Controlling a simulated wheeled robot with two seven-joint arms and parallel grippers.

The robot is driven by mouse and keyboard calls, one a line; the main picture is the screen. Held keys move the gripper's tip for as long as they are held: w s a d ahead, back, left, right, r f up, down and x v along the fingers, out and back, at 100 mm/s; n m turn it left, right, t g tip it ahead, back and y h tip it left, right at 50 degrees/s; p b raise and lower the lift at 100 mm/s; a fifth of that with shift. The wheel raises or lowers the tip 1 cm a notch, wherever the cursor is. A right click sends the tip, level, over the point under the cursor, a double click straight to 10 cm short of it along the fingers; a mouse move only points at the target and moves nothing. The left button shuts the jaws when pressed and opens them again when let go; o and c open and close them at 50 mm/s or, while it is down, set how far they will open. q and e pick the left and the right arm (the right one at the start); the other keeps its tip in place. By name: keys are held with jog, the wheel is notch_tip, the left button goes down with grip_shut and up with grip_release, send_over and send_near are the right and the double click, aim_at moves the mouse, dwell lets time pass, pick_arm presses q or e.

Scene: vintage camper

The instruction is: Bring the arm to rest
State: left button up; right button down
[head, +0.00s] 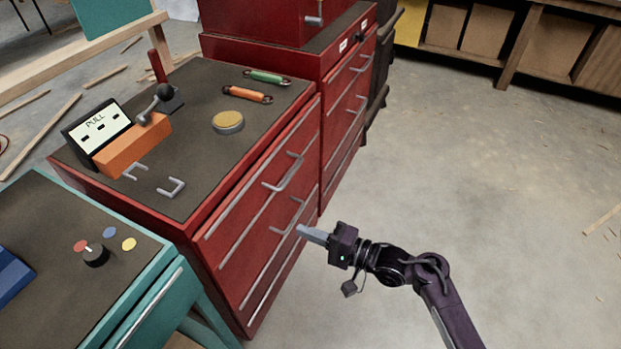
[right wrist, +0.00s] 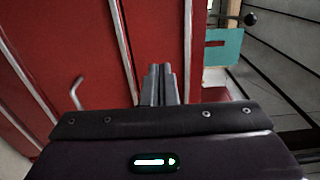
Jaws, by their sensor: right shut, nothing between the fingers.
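My right gripper (head: 303,233) is in the middle of the head view, its arm coming in from the lower right. Its fingers are together and hold nothing. They point left toward the drawer fronts of the red cabinet (head: 205,244). In the right wrist view the shut fingers (right wrist: 158,75) show in front of the red drawer fronts; I cannot tell whether they touch them. My left gripper is not in view.
On the red cabinet's dark top are an orange block (head: 131,147), a PULL sign (head: 97,126) and a round yellow-topped disc (head: 228,122). A teal cabinet (head: 150,290) stands at lower left. Open concrete floor (head: 480,170) lies to the right.

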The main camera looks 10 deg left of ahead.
jog(key=shift+f, duration=0.1)
jog(key=s+d+f+t+h+p, duration=0.1)
jog(key=s+d+f+h, duration=0.3)
jog(key=f, duration=0.6)
jog(key=s+d+f+h, duration=0.3)
jog(key=d+f, duration=0.2)
jog(key=f, duration=0.5)
jog(key=s+d+f+t+h+p, duration=0.1)
jog(key=s+d+f+h, duration=0.3)
jog(key=f, duration=0.6)
jog(key=s+d+f+n+g+h, duration=0.2)
jog(key=s+d+f, duration=0.2)
jog(key=s, duration=0.5)
jog(key=s+d+f+n+g+h, duration=0.2)
jog(key=s+d+f, duration=0.3)
jog(key=s+d, duration=0.2)
jog(key=s+d+f+n+g+h+p, duration=0.1)
jog(key=s+d+f, duration=0.3)
jog(key=s, duration=0.7)
jog(key=shift+s+d+f+n+g+h, duration=0.15)
jog(key=shift+s+d+n+g+h, duration=0.25)
jog(key=shift+d+g+h, duration=0.35)
jog(key=shift+d, duration=0.1)
